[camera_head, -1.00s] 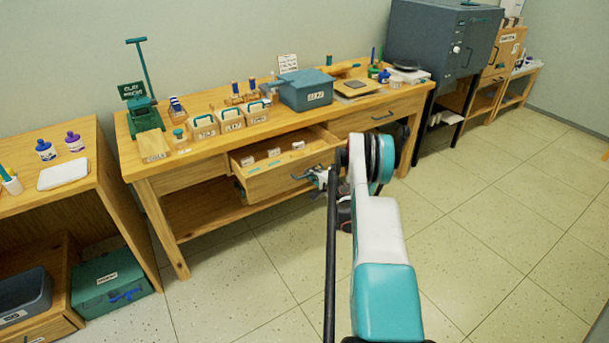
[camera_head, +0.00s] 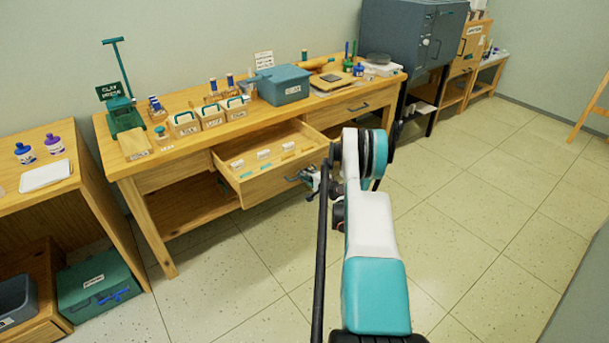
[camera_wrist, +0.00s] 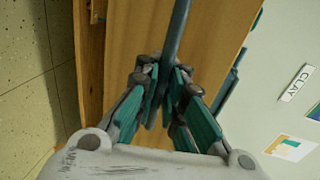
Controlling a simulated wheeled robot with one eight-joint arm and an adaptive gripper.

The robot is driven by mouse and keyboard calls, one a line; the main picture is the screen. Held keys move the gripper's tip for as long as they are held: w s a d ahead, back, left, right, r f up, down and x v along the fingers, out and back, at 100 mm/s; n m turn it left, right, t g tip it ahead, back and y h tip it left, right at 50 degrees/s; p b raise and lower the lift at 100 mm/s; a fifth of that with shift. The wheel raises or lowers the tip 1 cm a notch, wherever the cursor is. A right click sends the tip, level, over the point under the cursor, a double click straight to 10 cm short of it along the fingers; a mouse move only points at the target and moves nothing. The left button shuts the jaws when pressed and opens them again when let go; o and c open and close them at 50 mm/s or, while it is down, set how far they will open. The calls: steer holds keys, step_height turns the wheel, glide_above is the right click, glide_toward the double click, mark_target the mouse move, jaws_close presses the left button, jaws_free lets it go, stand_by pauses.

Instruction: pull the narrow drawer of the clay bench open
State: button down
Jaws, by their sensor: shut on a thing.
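The clay bench (camera_head: 150,172) is a wooden table along the wall. Its narrow drawer (camera_head: 262,185) stands pulled out, and small labelled items and teal pieces show inside. My gripper (camera_head: 310,178) is at the drawer's front, on its dark bar handle (camera_head: 292,178). In the wrist view my gripper's teal fingers (camera_wrist: 165,92) are closed around the handle bar (camera_wrist: 177,35), with the wooden drawer front (camera_wrist: 225,45) behind. My arm hides the right end of the drawer front in the head view.
A wide shut drawer (camera_head: 350,108) is to the right in the same bench. A blue-grey bin (camera_head: 283,88) and labelled caddies stand on top. A dark kiln-like cabinet (camera_head: 410,45) stands at right. The tiled floor (camera_head: 480,210) in front is clear.

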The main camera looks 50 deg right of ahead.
steer(key=c, duration=1.7)
jaws_free()
steer(key=v, duration=0.7)
steer(key=shift+s, duration=0.2)
steer(key=shift+r, duration=0.1)
steer(key=shift+x, duration=3.8)
